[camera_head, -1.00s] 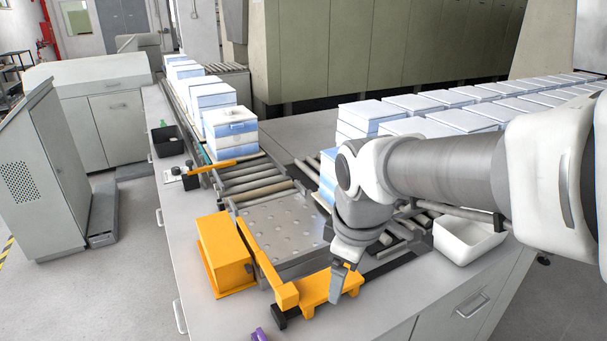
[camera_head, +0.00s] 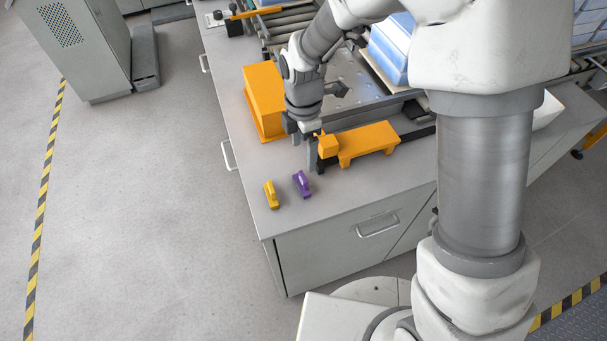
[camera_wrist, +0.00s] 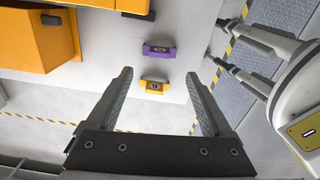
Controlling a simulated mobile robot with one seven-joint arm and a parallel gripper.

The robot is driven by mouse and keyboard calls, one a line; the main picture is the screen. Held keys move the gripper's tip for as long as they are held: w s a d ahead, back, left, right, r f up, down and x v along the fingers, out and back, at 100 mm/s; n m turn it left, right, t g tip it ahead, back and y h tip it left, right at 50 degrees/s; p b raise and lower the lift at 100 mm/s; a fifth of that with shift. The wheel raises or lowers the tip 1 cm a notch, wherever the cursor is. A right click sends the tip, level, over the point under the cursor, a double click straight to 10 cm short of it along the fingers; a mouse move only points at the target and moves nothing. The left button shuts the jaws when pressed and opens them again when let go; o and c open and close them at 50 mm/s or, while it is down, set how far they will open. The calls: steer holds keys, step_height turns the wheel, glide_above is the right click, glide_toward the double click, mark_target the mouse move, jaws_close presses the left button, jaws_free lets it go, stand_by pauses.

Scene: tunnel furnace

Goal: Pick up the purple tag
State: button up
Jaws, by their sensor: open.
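The purple tag (camera_head: 302,184) lies on the grey counter near its front left corner, just right of a yellow tag (camera_head: 269,194). In the wrist view the purple tag (camera_wrist: 159,51) shows beyond the fingertips, with the yellow tag (camera_wrist: 154,86) closer to them. My gripper (camera_head: 304,150) is above the counter beside the orange block, behind the purple tag in the head view and apart from it. In the wrist view its two fingers (camera_wrist: 159,76) are spread wide with nothing between them.
An orange box (camera_head: 264,98) stands left of my gripper on the counter (camera_head: 285,222). A low orange bench-like block (camera_head: 366,141) sits just right of it. A perforated metal plate (camera_head: 350,72) and blue-white stacks (camera_head: 390,50) are behind. The counter around the tags is clear.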

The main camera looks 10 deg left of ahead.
mark_target(303, 176)
step_height(303, 176, down, 11)
steer(key=shift+a+f+p, duration=0.1)
steer(key=shift+p, duration=0.65)
jaws_close()
